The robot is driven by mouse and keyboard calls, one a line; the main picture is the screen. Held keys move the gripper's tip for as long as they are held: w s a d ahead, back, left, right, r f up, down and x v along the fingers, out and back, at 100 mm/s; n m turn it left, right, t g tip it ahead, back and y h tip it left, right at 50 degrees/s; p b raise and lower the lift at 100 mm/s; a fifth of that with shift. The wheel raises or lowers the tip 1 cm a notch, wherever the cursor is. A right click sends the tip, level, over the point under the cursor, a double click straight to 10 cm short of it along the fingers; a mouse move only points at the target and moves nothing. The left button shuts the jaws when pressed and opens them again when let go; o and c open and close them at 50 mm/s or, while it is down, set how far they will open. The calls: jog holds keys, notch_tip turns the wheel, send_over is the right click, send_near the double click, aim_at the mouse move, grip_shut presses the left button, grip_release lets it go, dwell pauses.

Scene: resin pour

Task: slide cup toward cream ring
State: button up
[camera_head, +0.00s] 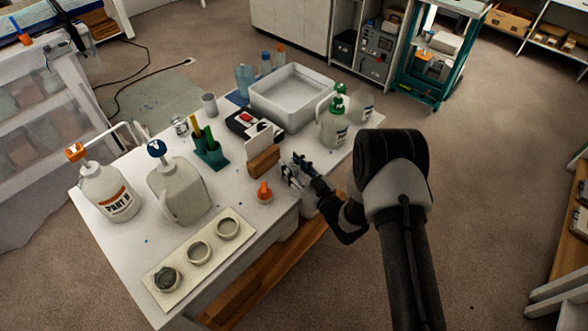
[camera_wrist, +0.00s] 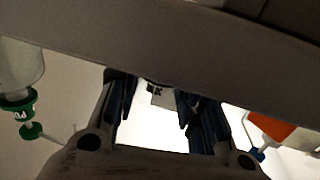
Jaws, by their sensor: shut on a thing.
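My gripper (camera_head: 293,168) is low at the right side of the white table, just right of a wooden block. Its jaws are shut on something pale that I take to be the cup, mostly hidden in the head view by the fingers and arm. In the wrist view the dark blue fingers (camera_wrist: 162,108) reach up to a broad grey band, which I cannot identify. A separate small grey cup (camera_head: 209,103) stands at the back left of the table. I cannot make out a cream ring for certain; a cream board (camera_head: 213,244) with round moulds lies at the front.
Large jugs (camera_head: 180,188) stand at the left. The table's right edge is close to my gripper.

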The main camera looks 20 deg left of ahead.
jog(key=shift+s+a, duration=0.1)
jog(key=shift+s, duration=0.1)
jog(key=o, duration=1.1)
jog(key=v, duration=1.2)
